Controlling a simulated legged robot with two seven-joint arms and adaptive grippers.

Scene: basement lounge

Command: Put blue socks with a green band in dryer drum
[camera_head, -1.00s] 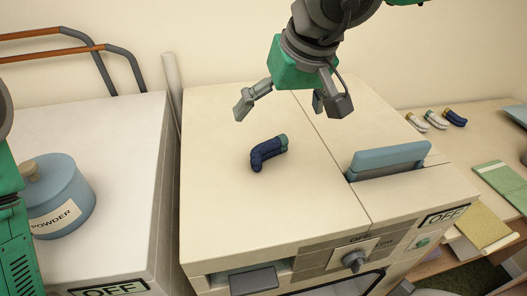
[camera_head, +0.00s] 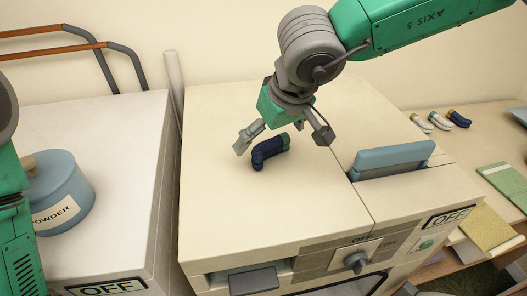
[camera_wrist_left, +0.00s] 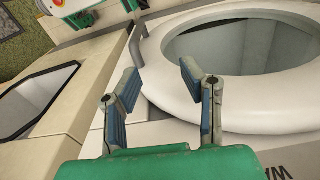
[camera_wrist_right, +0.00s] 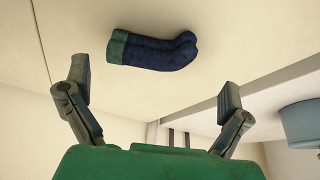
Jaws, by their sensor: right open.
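The blue socks with a green band (camera_head: 268,152) lie as a bent pair on the cream top of the dryer. They also show in the right wrist view (camera_wrist_right: 150,50), ahead of the fingertips. My right gripper (camera_head: 280,140) is open and empty, just above and behind the socks. My left gripper (camera_wrist_left: 160,85) is open and empty in the left wrist view, near a white round rim (camera_wrist_left: 158,50) around a grey-lined opening.
A blue lint filter-like panel (camera_head: 393,160) stands up from the dryer top's right side. A blue powder jar (camera_head: 62,190) stands on the white machine at left. Several sock pairs (camera_head: 440,121) lie on the side table at right.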

